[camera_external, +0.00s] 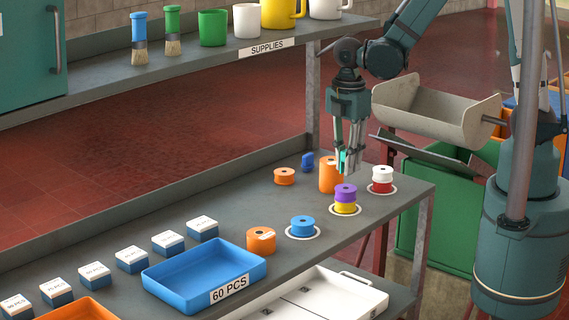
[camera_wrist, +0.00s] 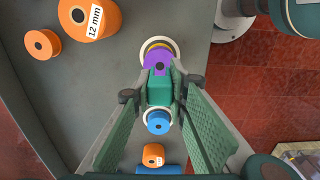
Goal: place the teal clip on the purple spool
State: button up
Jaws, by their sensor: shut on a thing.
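The teal clip (camera_wrist: 160,93) is pinched between the fingertips of my gripper (camera_wrist: 160,84); the external view also shows the clip (camera_external: 343,161) at the fingertips of my gripper (camera_external: 350,158). The purple spool (camera_external: 345,191) lies on top of a yellow spool (camera_external: 345,207), inside a white ring on the bench. In the external view the clip hangs above the purple spool, with a gap between them. In the wrist view the purple spool (camera_wrist: 156,62) shows just above the clip, and the fingertips hide part of its lower edge.
A white spool (camera_external: 382,172) on a red one stands to the right. A blue spool (camera_external: 302,223) stands in a white ring in front. Orange spools (camera_external: 284,176), a tall orange roll (camera_external: 327,174) and a blue tray (camera_external: 204,274) are also on the bench. A supply shelf (camera_external: 200,69) runs behind.

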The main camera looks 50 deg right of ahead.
aim_at(346, 188)
jog(key=shift+f, duration=2)
jog(key=shift+f+b, duration=0.2)
jog(key=shift+b, duration=0.1)
jog(key=o, duration=0.8)
jog(key=shift+c, duration=0.2)
jog(key=shift+r, duration=0.25)
jog(key=shift+r+p, duration=0.5)
jog(key=shift+r, duration=5.45)
